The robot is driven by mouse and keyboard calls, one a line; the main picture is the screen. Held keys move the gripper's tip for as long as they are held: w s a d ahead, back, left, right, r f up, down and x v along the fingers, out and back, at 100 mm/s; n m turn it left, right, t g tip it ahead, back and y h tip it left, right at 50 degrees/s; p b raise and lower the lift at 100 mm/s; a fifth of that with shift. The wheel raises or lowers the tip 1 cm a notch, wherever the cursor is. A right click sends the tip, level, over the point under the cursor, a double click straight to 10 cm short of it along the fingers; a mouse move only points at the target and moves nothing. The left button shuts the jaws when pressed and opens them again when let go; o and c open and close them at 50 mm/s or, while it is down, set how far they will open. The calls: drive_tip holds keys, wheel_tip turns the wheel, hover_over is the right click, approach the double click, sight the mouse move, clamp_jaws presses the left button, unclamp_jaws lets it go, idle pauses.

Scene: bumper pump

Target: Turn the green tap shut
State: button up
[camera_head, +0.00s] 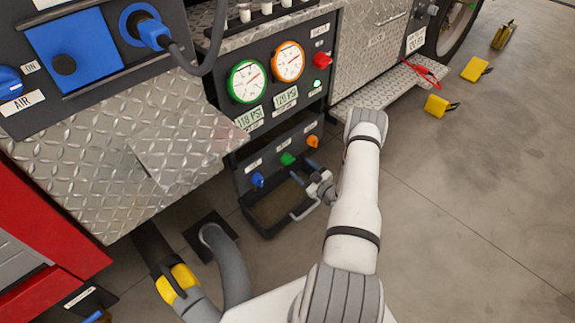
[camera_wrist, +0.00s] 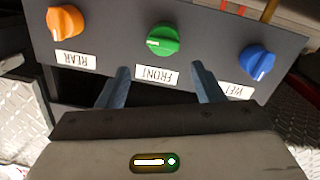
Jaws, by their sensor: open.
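The green tap (camera_head: 287,159) sits in the middle of a dark panel, between a blue tap (camera_head: 257,180) and an orange tap (camera_head: 312,141). In the wrist view the green tap (camera_wrist: 163,40) is a round knob with a pale mark on its left side, above a label reading FRONT upside down. My gripper (camera_wrist: 158,80) is open and empty, its two fingers apart below the green tap in the picture, either side of the label. In the head view my gripper (camera_head: 305,172) is small and partly hidden by my wrist, just right of the tap panel.
Orange (camera_wrist: 65,22) and blue (camera_wrist: 257,62) taps flank the green one in the wrist view. Two gauges (camera_head: 248,82) are above. A metal step (camera_head: 395,85) juts out at right.

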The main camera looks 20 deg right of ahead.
sight(290, 163)
drive_tip(key=x, duration=0.2)
drive_tip(key=b+x, duration=0.1)
drive_tip(key=x, duration=0.1)
drive_tip(key=f+b+x, duration=0.1)
drive_tip(key=x, duration=0.2)
drive_tip(key=shift+a, duration=0.25)
drive_tip(key=shift+c, duration=0.5)
drive_tip(key=shift+a+f, duration=0.1)
drive_tip(key=c, duration=0.8)
